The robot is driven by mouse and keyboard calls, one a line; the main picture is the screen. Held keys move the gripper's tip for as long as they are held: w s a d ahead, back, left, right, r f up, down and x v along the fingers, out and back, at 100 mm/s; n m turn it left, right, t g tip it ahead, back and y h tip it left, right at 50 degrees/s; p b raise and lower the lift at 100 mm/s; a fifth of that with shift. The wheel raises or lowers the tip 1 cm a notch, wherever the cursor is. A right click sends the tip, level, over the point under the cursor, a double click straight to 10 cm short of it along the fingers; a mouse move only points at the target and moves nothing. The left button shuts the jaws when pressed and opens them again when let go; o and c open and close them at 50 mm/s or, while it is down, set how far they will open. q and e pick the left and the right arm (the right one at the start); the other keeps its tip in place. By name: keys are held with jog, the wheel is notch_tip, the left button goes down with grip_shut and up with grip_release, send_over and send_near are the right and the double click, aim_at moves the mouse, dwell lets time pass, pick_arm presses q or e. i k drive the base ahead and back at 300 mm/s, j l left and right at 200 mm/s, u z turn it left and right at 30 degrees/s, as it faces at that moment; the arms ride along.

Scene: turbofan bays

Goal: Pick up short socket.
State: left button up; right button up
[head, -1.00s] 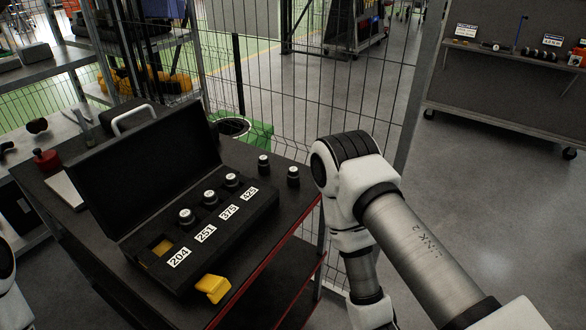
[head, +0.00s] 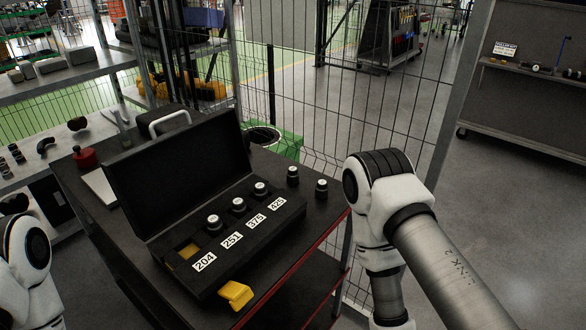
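Several small dark sockets with bright tops are in the head view. A row of them stands in the open black case (head: 256,231): one by label 251 (head: 213,223), one by 375 (head: 238,205) and one by 425 (head: 261,189). The place by label 204 (head: 190,251) is empty and shows yellow. Two more sockets, one (head: 292,175) and another (head: 321,188), stand on the cart top right of the case. I cannot tell which is the short socket. Arm links of mine show at left and right; neither gripper is in view.
A yellow block (head: 235,294) sits at the case's front edge. A red-knobbed item (head: 84,157) and a pale flat plate (head: 100,187) lie left of the case. A wire fence (head: 330,80) stands behind the cart (head: 318,222).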

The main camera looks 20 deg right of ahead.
aim_at(292, 174)
jog(key=l+u, duration=0.1)
jog(key=l, duration=0.75)
jog(key=k+l+u, duration=0.15)
jog(key=l, duration=0.75)
jog(key=i, duration=0.05)
